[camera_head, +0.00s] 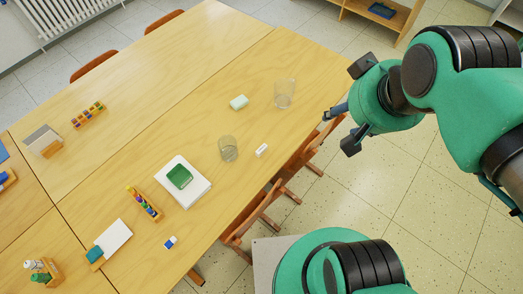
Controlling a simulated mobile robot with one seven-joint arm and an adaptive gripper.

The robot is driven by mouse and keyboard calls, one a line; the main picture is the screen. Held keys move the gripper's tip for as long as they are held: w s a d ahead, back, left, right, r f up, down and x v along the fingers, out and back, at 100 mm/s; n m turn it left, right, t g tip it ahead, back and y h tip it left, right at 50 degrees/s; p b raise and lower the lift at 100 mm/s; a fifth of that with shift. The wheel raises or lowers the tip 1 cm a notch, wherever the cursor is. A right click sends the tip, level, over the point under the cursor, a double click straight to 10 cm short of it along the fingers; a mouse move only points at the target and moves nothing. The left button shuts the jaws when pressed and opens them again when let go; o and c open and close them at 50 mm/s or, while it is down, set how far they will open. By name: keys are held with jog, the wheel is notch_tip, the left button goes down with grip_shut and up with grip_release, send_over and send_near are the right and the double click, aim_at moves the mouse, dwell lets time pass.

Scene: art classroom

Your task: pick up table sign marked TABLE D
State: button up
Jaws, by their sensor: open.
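Two card-like pieces with wooden bases lie or stand on the tables, and no lettering is readable on either. A white card with a wooden base (112,238) is at the lower left of the near table. A grey card with a wooden base (42,138) is on the far table at the left. I cannot tell which, if either, is marked TABLE D. My gripper (356,105) is open and empty, beyond the right edge of the table and well away from both cards.
Chairs (250,218) stand by the near edge.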

jog(key=m+g+b, duration=0.3)
jog(key=m+g, duration=0.3)
jog(key=m, duration=0.3)
send_over(262, 150)
notch_tip(262, 150, down, 40)
jog(key=shift+r, duration=0.1)
jog(key=shift+f+b, duration=0.75)
jog(key=shift+f, duration=3.5)
